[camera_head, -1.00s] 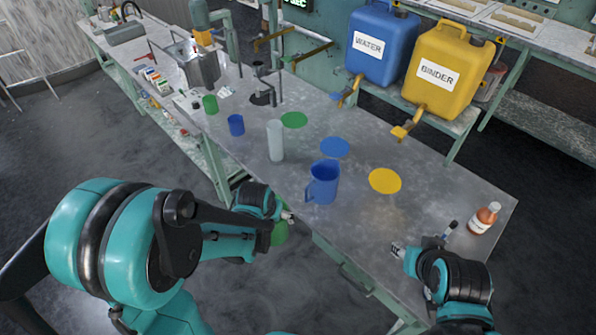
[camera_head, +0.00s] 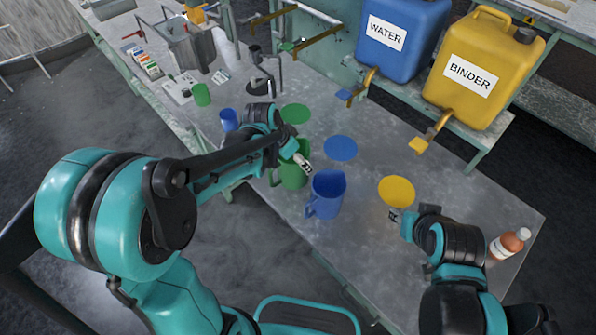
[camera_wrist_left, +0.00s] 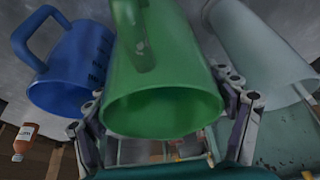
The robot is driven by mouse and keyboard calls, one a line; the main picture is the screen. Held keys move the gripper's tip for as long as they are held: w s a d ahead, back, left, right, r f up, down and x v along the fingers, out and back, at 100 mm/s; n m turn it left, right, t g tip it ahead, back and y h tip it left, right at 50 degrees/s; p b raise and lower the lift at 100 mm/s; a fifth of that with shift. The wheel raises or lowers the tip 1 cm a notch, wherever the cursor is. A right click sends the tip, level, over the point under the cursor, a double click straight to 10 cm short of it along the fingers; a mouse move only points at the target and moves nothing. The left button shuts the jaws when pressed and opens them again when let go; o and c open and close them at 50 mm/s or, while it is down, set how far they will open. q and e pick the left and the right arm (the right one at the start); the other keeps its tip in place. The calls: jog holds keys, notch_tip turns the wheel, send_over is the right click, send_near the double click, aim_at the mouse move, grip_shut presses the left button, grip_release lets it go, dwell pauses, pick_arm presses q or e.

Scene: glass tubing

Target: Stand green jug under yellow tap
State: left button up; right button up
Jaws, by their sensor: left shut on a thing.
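The green jug (camera_head: 292,178) is in my left gripper (camera_head: 300,158), partly hidden by it in the head view. In the left wrist view the green jug (camera_wrist_left: 165,80) sits between the two fingers, which are shut on it. I cannot tell whether its base touches the table. The yellow tap (camera_head: 428,137) juts from the yellow BINDER container (camera_head: 482,70), to the right of the jug. A yellow disc (camera_head: 397,191) lies on the table below the tap. My right gripper (camera_head: 393,215) is near that disc, too small to read.
A blue jug (camera_head: 327,190) stands between the green jug and the yellow disc; it also shows in the left wrist view (camera_wrist_left: 75,65). A translucent cylinder (camera_wrist_left: 265,50) stands on the other side. A blue disc (camera_head: 340,148) lies bare. A bottle (camera_head: 507,245) is at right.

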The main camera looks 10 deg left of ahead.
pick_arm(q)
jog(key=shift+w+f, duration=0.15)
jog(key=shift+f, duration=0.75)
jog(key=shift+f+b, duration=0.85)
jog(key=shift+f, duration=0.75)
jog(key=shift+f, duration=0.1)
jog(key=o, duration=1.1)
jog(key=shift+o, duration=0.2)
